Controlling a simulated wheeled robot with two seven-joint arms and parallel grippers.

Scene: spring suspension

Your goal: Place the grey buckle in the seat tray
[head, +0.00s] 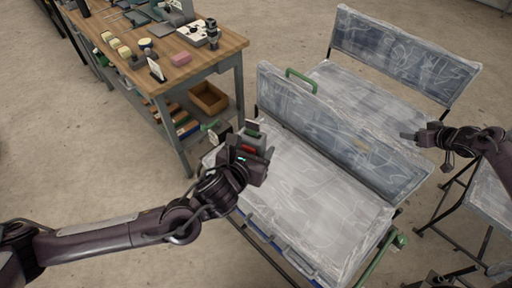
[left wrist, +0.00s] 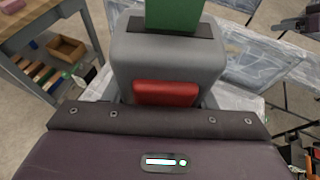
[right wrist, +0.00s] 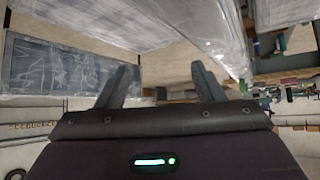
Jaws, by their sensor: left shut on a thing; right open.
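The grey buckle (left wrist: 168,58) has a red button (left wrist: 165,93) on its face, and a green piece (left wrist: 174,14) shows at the slot in its top. My left gripper (head: 252,147) is shut on the buckle and holds it over the left end of the near seat. The plastic-wrapped near seat (head: 315,205) has a pale, flat top, and a raised backrest stands behind it. I cannot tell which part is the seat tray. My right gripper (head: 420,135) is open and empty, near the right end of the backrest; its spread fingers show in the right wrist view (right wrist: 165,85).
A wooden workbench (head: 180,70) with tools and small parts stands at the upper left, with a wooden box (head: 208,98) on its lower shelf. A second wrapped seat (head: 405,55) is behind. Open floor lies at the lower left.

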